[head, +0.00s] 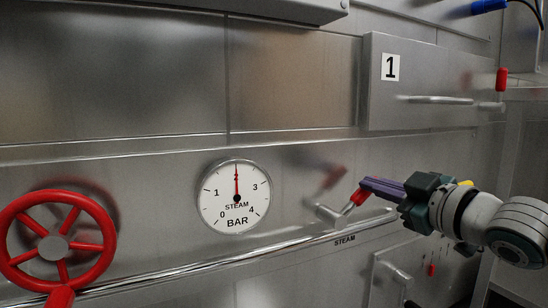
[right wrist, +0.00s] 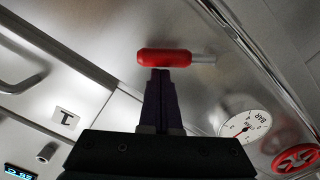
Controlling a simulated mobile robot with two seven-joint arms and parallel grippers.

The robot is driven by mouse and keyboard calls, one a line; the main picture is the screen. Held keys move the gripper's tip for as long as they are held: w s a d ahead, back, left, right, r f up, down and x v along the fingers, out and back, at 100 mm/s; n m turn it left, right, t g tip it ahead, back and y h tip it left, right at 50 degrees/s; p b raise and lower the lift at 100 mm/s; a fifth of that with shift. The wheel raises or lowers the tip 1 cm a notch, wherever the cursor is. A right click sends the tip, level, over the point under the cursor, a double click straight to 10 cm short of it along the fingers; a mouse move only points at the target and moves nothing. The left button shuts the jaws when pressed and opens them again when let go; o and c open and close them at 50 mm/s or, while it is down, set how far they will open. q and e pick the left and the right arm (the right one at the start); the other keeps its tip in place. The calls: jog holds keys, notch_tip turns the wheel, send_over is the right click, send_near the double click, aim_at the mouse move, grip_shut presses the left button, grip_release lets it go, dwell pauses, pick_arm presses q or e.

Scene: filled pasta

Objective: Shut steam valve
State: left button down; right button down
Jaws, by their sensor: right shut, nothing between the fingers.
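The steam valve has a red lever handle (head: 359,196) on a metal stem, above the "STEAM" label on the steel panel. In the right wrist view the red handle (right wrist: 164,57) lies crosswise just beyond my fingertips, its metal stem to the right. My right gripper (head: 366,184) comes in from the right with its purple fingers shut and empty. Its fingertips (right wrist: 158,72) are at the handle, touching or nearly so; I cannot tell which. A round gauge marked "STEAM BAR" (head: 222,209) has its needle pointing straight up, between 1 and 3. My left gripper is not in view.
A red handwheel (head: 98,246) stands out from the panel at the lower left. A metal rail (head: 190,266) runs along below the gauge. A door marked "1" (head: 384,100) with a bar handle is above my right gripper. A smaller hatch (head: 385,285) is below.

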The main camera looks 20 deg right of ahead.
jog(key=shift+w+d+f+m, duration=0.1)
jog(key=shift+d+f+m, duration=0.35)
jog(key=shift+f+m, duration=0.35)
jog(key=shift+s+d+f+m, duration=0.1)
jog(key=shift+d+f+m, duration=0.4)
jog(key=shift+m, duration=0.45)
jog(key=shift+w+d+f+m, duration=0.1)
jog(key=shift+d+f+m, duration=0.25)
jog(key=shift+f+m, duration=0.45)
notch_tip(320, 180, up, 5)
jog(key=p, duration=0.5)
jog(key=s+p, duration=0.4)
jog(key=s, duration=0.6)
jog(key=shift+s+d+f, duration=0.3)
jog(key=shift+s+d, duration=0.1)
jog(key=shift+r+p, duration=0.1)
jog(key=shift+p, duration=0.25)
